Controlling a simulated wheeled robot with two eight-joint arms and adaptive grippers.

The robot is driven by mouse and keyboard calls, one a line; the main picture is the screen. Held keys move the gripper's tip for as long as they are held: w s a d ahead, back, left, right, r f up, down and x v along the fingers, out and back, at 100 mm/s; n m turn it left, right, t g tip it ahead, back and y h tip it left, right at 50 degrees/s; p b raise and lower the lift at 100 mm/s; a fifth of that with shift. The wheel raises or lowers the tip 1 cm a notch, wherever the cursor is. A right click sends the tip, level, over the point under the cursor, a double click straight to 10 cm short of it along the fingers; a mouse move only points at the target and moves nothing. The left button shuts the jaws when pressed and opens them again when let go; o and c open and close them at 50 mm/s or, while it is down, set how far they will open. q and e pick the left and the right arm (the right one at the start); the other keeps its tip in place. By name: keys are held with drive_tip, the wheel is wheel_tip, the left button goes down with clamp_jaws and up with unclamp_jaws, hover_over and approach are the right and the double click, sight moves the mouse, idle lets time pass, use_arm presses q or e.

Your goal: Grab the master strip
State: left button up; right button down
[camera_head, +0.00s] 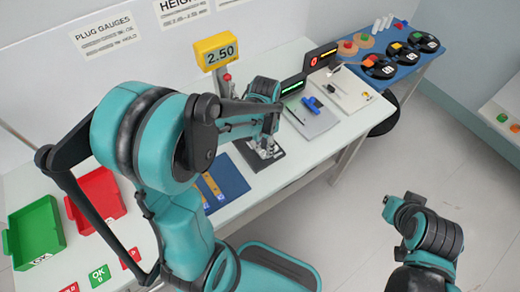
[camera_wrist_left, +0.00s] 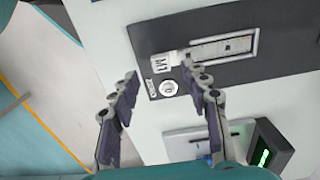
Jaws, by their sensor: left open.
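The master strip (camera_wrist_left: 222,48) is a thin pale metal strip in a slot of a dark base plate (camera_wrist_left: 285,62) in the left wrist view. A white tag marked M1 (camera_wrist_left: 161,63) sits at its left end. My left gripper (camera_wrist_left: 167,84) is open and empty, its fingertips just below the tag and the strip's left end. In the head view my left gripper (camera_head: 264,146) hangs over the dark base plate (camera_head: 273,160), mostly hiding the strip.
A round ZERO knob (camera_wrist_left: 168,88) is on the plate between the fingers. A yellow 2.50 display (camera_head: 217,51) stands behind. A blue mat (camera_head: 232,184), red tray (camera_head: 96,203) and green tray (camera_head: 35,235) lie left. A grey station with a blue part (camera_head: 312,104) is right.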

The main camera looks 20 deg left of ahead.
sight(264, 153)
use_arm(q)
wheel_tip(264, 153, down, 5)
drive_tip(key=shift+w+r+b, duration=0.1)
drive_tip(key=shift+r+b, duration=0.05)
drive_tip(key=shift+b, duration=0.9)
drive_tip(key=shift+r, duration=0.1)
clamp_jaws()
drive_tip(key=shift+r, duration=0.1)
